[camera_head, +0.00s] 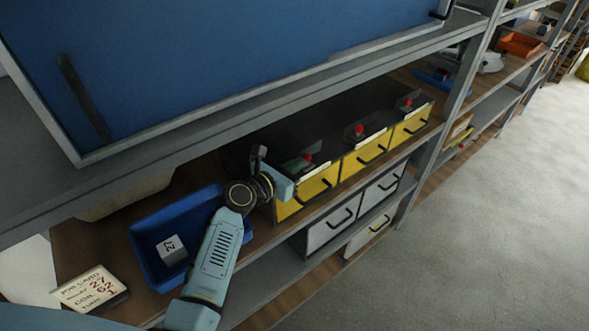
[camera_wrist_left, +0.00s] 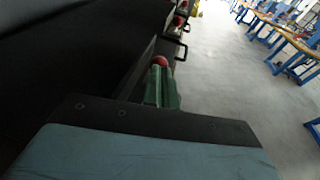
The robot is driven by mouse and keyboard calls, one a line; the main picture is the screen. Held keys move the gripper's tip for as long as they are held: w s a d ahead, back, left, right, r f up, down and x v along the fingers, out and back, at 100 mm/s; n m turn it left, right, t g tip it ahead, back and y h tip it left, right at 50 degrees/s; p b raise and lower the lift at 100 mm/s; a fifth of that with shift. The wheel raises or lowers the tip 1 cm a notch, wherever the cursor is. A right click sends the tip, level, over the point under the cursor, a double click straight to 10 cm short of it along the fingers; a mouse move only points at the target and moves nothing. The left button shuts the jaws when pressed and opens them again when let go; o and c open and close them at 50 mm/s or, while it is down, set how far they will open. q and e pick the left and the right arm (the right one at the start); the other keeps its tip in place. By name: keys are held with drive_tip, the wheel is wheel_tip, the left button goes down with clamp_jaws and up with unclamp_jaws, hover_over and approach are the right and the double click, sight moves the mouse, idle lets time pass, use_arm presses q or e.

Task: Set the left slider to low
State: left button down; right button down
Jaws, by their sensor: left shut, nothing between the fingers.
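Three yellow-fronted units stand in a row on the shelf, each with a red knob. The left slider's red knob (camera_head: 308,158) is at the top of the left yellow unit (camera_head: 318,186). In the left wrist view a red knob (camera_wrist_left: 160,61) shows just beyond my green fingertips. My left gripper (camera_head: 298,164) is shut and empty, with its fingers right beside the left knob. In the left wrist view the gripper (camera_wrist_left: 162,88) covers part of the knob, and I cannot tell whether they touch. The slider's track and markings are hidden. My right gripper is not in view.
The middle knob (camera_head: 359,129) and right knob (camera_head: 407,102) stand farther along the row. A blue bin (camera_head: 146,237) holding a white block (camera_head: 172,249) marked 27 and a lettered card (camera_head: 90,289) lie left of my arm. A blue panel overhangs the shelf.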

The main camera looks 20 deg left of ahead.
use_arm(q)
drive_tip(key=shift+s+a, duration=0.1)
drive_tip(key=shift+a, duration=0.05)
drive_tip(key=shift+s+a+r+p, duration=0.1)
drive_tip(key=shift+s+p, duration=0.2)
drive_tip(key=p+v, duration=0.1)
drive_tip(key=v, duration=0.2)
drive_tip(key=shift+a+r+p, duration=0.1)
drive_tip(key=shift+p, duration=0.3)
drive_tip(key=v, duration=1)
drive_tip(key=shift+s, duration=0.15)
